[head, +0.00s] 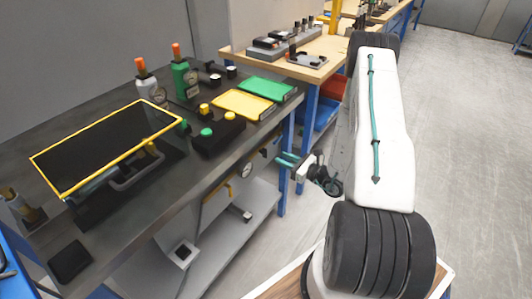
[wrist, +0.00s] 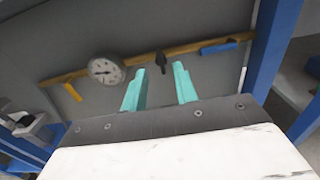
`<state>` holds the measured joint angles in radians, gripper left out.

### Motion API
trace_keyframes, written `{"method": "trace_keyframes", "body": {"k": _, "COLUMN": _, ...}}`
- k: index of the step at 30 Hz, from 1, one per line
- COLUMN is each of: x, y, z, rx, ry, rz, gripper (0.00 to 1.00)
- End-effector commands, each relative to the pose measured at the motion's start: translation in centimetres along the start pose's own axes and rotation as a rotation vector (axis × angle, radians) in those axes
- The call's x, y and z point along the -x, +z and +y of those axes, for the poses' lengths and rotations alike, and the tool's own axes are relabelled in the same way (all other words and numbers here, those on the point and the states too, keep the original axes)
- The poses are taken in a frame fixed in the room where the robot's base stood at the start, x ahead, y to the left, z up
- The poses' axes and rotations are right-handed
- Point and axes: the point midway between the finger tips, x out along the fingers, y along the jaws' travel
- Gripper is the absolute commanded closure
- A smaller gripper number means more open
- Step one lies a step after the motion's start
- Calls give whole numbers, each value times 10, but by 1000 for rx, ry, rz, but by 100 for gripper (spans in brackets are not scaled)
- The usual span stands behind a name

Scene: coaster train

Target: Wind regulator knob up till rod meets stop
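A small dark knob (wrist: 160,62), likely the regulator knob, sits on a yellow-brown pipe (wrist: 198,46) on the grey panel below the bench top. A round white-faced gauge (wrist: 105,70) is left of it; the gauge also shows in the head view (head: 247,169). My gripper (wrist: 161,76) has two teal fingers spread apart with nothing between them. It points at the knob, which appears just beyond the fingertips. In the head view, my gripper (head: 284,159) is beside the bench's right end. I cannot make out a rod or a stop.
A yellow lever (wrist: 72,92) is left of the gauge, and a blue handle (wrist: 218,47) is right of the knob. A blue bench leg (head: 285,180) stands close to my gripper. The dark bench top (head: 150,225) carries a yellow-framed panel (head: 105,120). Open floor lies right.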

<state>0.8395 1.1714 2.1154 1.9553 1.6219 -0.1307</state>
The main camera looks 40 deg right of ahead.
Motion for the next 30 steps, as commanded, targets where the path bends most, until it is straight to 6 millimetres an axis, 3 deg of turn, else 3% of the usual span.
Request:
{"method": "trace_keyframes", "body": {"k": 13, "x": -64, "y": 2, "z": 2, "rx": 6, "ry": 6, "rz": -4, "gripper": 71}}
{"method": "trace_keyframes", "body": {"k": 25, "x": -75, "y": 2, "z": 1, "rx": 4, "ry": 4, "rz": -4, "gripper": 71}}
{"method": "trace_keyframes", "body": {"k": 26, "x": -75, "y": 2, "z": 1, "rx": 4, "ry": 4, "rz": -4, "gripper": 74}}
{"method": "trace_keyframes", "body": {"k": 29, "x": -75, "y": 2, "z": 1, "rx": 4, "ry": 4, "rz": -4, "gripper": 100}}
{"method": "trace_keyframes", "body": {"k": 30, "x": -75, "y": 2, "z": 1, "rx": 4, "ry": 4, "rz": -4, "gripper": 100}}
